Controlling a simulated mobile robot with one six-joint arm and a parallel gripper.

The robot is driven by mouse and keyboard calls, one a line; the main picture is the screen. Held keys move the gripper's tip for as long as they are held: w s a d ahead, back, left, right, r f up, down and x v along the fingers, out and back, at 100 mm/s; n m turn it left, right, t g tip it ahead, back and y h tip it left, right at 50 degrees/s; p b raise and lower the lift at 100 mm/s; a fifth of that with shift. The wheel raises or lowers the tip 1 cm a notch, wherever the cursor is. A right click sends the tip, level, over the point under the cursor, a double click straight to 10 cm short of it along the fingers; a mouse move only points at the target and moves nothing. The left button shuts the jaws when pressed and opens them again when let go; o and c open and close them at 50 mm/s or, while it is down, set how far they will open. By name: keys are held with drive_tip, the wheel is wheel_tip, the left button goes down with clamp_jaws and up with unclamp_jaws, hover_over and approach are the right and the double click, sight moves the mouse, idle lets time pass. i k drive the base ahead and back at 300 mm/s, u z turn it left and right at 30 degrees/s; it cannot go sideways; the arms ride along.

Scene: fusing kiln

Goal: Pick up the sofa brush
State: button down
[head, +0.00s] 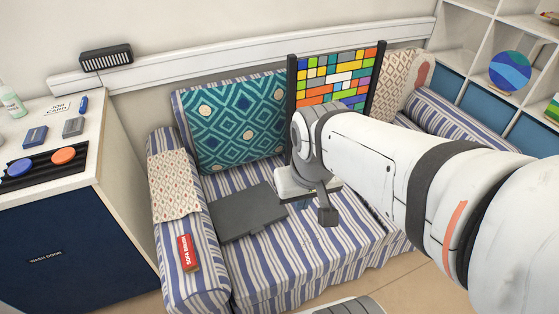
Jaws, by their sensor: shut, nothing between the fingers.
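The sofa brush (187,252) is a red block with white lettering and a pale edge. It lies on the striped left armrest (200,285) of the sofa, near its front end. My gripper (326,215) is above the striped seat, to the right of the brush and well apart from it. Its grey fingers point down and look shut and empty. My arm hides part of the sofa's right side.
A dark grey flat case (247,212) lies on the seat beside the armrest. A patterned cloth (175,185) drapes the armrest behind the brush. A teal cushion (235,122) and a coloured tile panel (336,74) stand behind. A blue-fronted cabinet (60,250) stands left.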

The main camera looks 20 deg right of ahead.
sight(190, 264)
drive_tip(key=z, duration=1.2)
drive_tip(key=k, duration=1.2)
drive_tip(key=u, duration=1.4)
drive_tip(key=i, duration=1)
drive_tip(key=u, duration=0.05)
